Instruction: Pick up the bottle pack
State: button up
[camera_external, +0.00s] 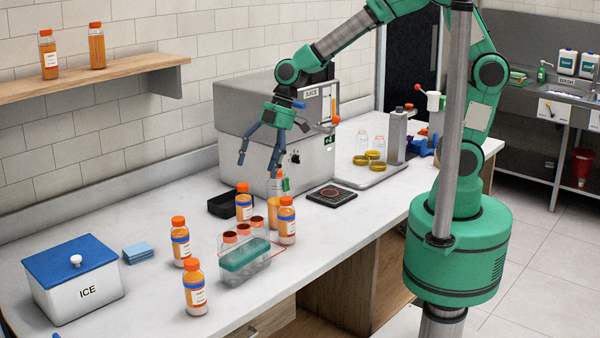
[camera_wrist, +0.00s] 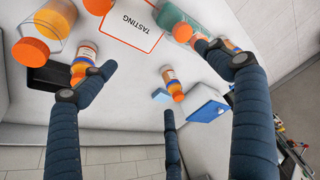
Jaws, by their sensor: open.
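What looks like the bottle pack (camera_external: 245,258) is a clear, lumpy pack with a teal top, standing on the white counter among orange-capped juice bottles. In the wrist view, a teal and clear piece that seems to be the same pack (camera_wrist: 192,14) shows at the top edge, partly cut off and partly behind a finger. My gripper (camera_external: 260,162) hangs above the counter, in front of the grey juice machine, higher than the pack and behind it. Its dark blue fingers are spread wide, with nothing between them, in the wrist view (camera_wrist: 157,62).
Juice bottles (camera_external: 195,290) (camera_external: 181,245) (camera_external: 287,222) stand close around the pack. A black tray (camera_external: 222,205) and an ice box (camera_external: 75,285) are on the counter. The juice machine (camera_external: 240,110) is behind my gripper.

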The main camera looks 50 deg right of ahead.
aim_at(242, 224)
jog(key=s+a+f+n, duration=0.1)
jog(key=a+f, duration=0.1)
jog(key=a, duration=0.1)
jog(key=s+a+f+n, duration=0.1)
jog(key=a+f, duration=0.2)
jog(key=a, duration=0.1)
jog(key=s+a+f+n+g+p, duration=0.1)
jog(key=a+f, duration=0.2)
jog(key=shift+s+a, duration=0.2)
jog(key=shift+s, duration=0.2)
jog(key=shift+r, duration=0.1)
jog(key=shift+b+x, duration=0.7)
jog(key=shift+x, duration=3.6)
jog(key=shift+d, duration=0.1)
jog(key=shift+b+x, duration=0.55)
jog(key=shift+x, duration=2.1)
jog(key=shift+f+b, duration=0.2)
jog(key=shift+b, duration=0.45)
jog(key=c, duration=1.3)
